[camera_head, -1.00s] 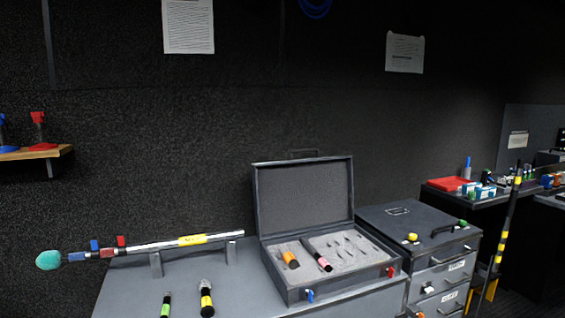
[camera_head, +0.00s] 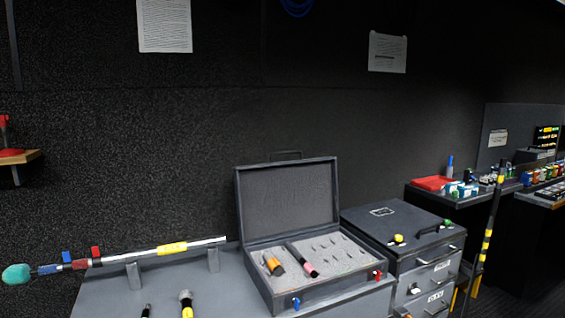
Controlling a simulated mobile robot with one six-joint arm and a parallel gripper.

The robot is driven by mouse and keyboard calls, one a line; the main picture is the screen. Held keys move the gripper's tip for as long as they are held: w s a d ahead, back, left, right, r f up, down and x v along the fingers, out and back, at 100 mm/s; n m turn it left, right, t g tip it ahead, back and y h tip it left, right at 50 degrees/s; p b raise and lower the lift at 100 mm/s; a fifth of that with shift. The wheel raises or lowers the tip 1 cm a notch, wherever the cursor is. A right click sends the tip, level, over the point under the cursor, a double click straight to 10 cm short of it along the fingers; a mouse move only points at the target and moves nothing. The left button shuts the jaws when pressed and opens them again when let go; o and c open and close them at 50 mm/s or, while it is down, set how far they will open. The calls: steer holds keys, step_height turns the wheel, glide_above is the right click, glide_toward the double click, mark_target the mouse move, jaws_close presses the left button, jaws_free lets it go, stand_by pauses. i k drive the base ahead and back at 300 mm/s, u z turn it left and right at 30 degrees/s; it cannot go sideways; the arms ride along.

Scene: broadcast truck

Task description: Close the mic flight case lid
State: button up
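The mic flight case (camera_head: 318,291) stands on a grey worktop, with its lid (camera_head: 288,199) open and upright at the back, leaning near the dark wall. Its foam inside (camera_head: 345,256) holds an orange-banded mic (camera_head: 272,264) and a pink-banded mic (camera_head: 301,259), beside several empty slots. A blue latch (camera_head: 296,303) and a red latch (camera_head: 377,274) show on the front. A handle (camera_head: 285,156) sits on the lid's top edge. My gripper is not in view.
A boom pole (camera_head: 172,248) lies on stands left of the case. Two mics stand in front (camera_head: 186,304). A grey drawer unit (camera_head: 390,225) with knobs and a handle is close on the right. An upright striped pole (camera_head: 487,240) stands farther right.

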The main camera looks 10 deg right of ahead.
mark_target(278, 200)
steer(key=i, duration=0.85)
steer(key=u, duration=0.05)
